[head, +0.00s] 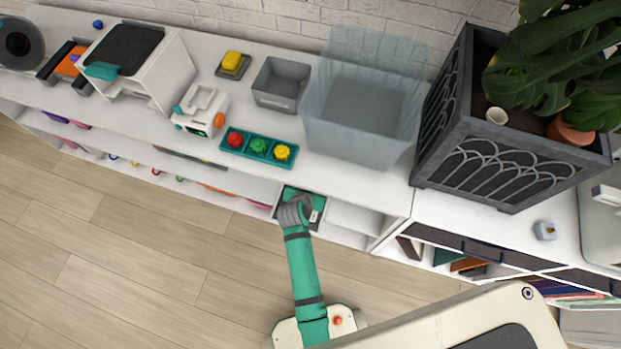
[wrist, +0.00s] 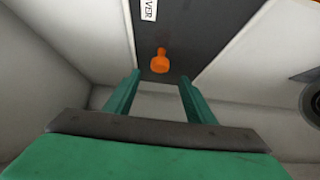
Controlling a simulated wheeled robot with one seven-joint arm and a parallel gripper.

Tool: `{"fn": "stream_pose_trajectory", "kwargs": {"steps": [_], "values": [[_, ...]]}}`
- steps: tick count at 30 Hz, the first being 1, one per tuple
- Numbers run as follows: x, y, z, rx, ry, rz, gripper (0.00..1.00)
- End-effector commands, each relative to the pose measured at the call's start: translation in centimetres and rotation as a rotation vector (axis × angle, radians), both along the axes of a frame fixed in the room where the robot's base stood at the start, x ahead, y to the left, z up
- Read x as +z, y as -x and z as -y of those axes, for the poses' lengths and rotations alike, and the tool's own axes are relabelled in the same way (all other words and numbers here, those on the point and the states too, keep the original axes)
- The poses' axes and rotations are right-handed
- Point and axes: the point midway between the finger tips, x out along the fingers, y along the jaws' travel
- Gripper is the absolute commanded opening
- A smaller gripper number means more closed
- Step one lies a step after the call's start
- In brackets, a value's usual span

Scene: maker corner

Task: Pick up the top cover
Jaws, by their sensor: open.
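A dark grey panel (wrist: 195,32) with an orange knob (wrist: 160,62) and a white label (wrist: 149,9) ending in "VER" appears to be the top cover. It lies between pale walls in the wrist view. My gripper (wrist: 159,77) is open, with its two green fingers on either side of the knob's near end and nothing between them. I cannot tell whether they touch the panel. In the head view, my arm reaches into a shelf compartment below the white counter, over a dark panel (head: 319,203) with a white label. My wrist hides much of that panel and the fingers.
Pale compartment walls stand close around my gripper. The counter (head: 340,172) above holds a teal tray (head: 232,150) of coloured knobs, a clear bin (head: 318,135), a grey box (head: 262,92) and a white machine (head: 190,124). A large planter (head: 480,170) stands right. The wooden floor (head: 130,260) is clear.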

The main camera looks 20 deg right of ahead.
Motion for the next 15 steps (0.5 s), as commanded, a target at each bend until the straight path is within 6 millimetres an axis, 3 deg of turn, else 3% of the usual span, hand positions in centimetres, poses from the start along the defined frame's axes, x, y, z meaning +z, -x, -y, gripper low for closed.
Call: {"fn": "stream_pose_trajectory", "kwargs": {"steps": [4,15], "values": [[-1.6,-1.3,1.0,-0.001,0.0,-0.001,0.5],[-3.8,-3.0,2.1,0.0,0.0,0.0,0.5]]}}
